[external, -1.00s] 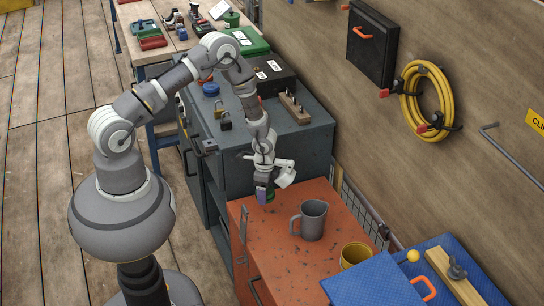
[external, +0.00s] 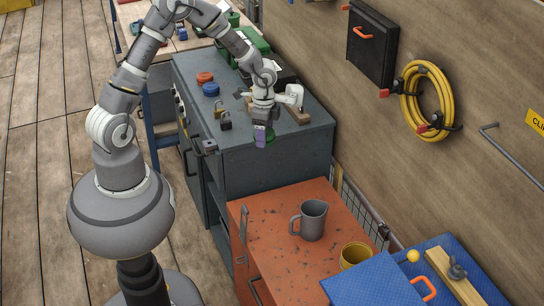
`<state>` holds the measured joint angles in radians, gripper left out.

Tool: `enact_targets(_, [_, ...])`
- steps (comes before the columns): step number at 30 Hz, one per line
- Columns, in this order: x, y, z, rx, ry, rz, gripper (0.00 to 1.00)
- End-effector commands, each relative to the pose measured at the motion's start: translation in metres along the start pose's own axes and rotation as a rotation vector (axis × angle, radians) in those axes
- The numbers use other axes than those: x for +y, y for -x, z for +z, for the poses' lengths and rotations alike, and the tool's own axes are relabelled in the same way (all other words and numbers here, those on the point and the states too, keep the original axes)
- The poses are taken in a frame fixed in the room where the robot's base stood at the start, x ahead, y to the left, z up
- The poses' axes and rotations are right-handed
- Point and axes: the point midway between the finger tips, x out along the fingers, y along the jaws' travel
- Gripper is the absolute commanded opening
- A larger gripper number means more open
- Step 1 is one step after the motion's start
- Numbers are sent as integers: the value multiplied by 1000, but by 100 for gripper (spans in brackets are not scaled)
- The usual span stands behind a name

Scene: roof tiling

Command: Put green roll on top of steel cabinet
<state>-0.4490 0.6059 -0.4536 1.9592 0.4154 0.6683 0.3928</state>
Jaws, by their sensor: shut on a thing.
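The green roll (external: 270,137) is held in my gripper (external: 263,138), which points down and is shut on it. Part of the roll is hidden by the fingers. In the picture, both overlap the near edge of the dark grey steel cabinet (external: 262,172). I cannot tell the exact gap between roll and cabinet top. On that top, a red roll (external: 204,77) and a blue roll (external: 211,90) sit toward the back left.
A brass padlock (external: 218,109) and a black padlock (external: 226,122) stand left of my gripper. The lower orange cabinet (external: 262,222) bears a grey mug (external: 313,221) and a yellow cup (external: 355,255).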

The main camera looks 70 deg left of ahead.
Motion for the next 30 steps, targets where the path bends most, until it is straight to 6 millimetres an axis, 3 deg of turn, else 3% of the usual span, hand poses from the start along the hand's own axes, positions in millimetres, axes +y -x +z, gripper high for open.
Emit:
enact_targets(3, [-1, 29, -1, 3, 2, -3, 33])
enact_targets(9, [0, 66, -1, 3, 1, -3, 33])
enact_targets(17, [-48, 66, 19, 6, 217, 11, 33])
enact_targets(23, [-104, 67, 52, 10, 480, 18, 33])
enact_targets(26, [-140, 67, 80, 10, 657, 20, 33])
enact_targets(30, [-195, 66, 136, 9, 950, 20, 33])
